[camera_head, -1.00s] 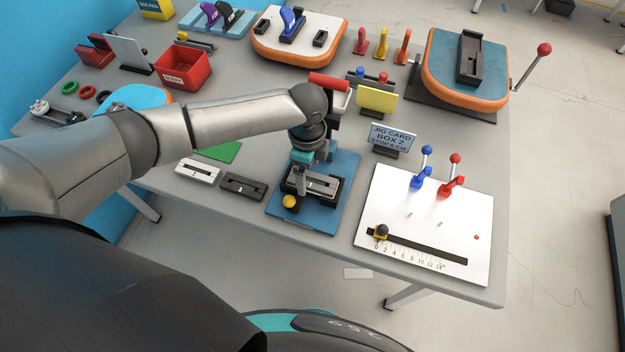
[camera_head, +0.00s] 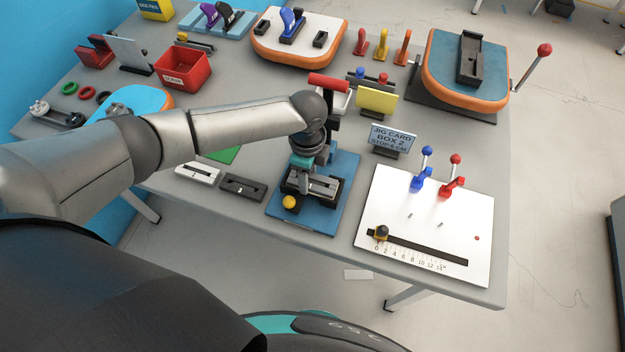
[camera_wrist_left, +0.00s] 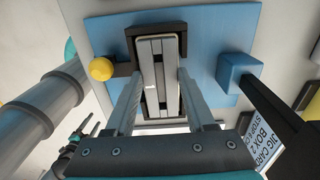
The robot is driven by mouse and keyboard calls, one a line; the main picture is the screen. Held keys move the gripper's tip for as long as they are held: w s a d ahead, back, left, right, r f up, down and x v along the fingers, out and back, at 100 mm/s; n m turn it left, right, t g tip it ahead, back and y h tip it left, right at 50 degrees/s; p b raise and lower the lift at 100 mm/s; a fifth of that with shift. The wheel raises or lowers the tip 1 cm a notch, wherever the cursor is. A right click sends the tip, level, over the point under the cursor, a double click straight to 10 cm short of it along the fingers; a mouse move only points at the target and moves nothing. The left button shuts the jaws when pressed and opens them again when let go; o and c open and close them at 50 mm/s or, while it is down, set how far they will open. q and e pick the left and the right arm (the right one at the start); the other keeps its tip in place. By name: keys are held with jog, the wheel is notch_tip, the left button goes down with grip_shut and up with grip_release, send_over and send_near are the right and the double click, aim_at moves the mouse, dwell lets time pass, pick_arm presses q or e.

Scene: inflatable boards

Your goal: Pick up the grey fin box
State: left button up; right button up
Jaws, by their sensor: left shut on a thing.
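The grey fin box (camera_head: 318,185) sits in a black holder on a blue base plate (camera_head: 336,205), beside a yellow knob (camera_head: 289,202). My left gripper (camera_head: 304,176) reaches down over it from above and is shut on the box. In the left wrist view the fingers of my left gripper (camera_wrist_left: 159,78) lie along the two long sides of the grey fin box (camera_wrist_left: 157,58). The box's end still lies within the black holder (camera_wrist_left: 128,42). My arm hides part of the fixture in the head view. My right gripper is not in view.
A white box (camera_head: 198,173) and a dark box (camera_head: 243,187) lie left of the blue base. A red-handled post (camera_head: 328,82) rises close behind my gripper.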

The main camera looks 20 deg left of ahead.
pick_arm(q)
jog(key=shift+c, duration=1.4)
grip_shut()
jog(key=shift+r, duration=0.1)
